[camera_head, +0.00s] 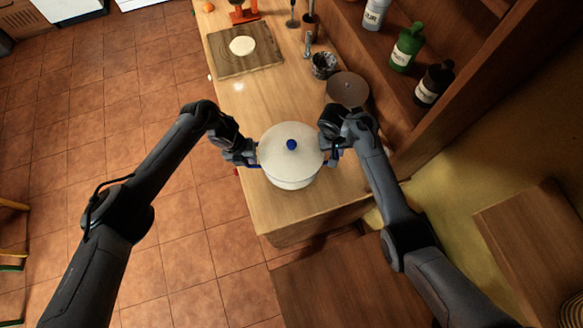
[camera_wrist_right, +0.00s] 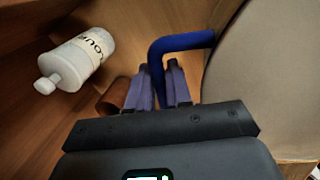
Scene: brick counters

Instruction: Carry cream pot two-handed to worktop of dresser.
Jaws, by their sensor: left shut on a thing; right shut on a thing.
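The cream pot (camera_head: 290,172) with its pale lid and blue knob (camera_head: 291,145) is upright in the head view, over the near end of the dresser's wooden worktop (camera_head: 262,105). I cannot tell whether its base touches the wood. My left gripper (camera_head: 254,158) is shut on the pot's left handle. My right gripper (camera_head: 328,160) is shut on the right handle. In the right wrist view the blue handle (camera_wrist_right: 185,42) passes between the right fingers (camera_wrist_right: 160,85), and the pot's side (camera_wrist_right: 262,75) fills the right edge.
Bottles, one green (camera_head: 406,48), stand on the shelf at right. Tiled floor (camera_head: 150,80) is open at left.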

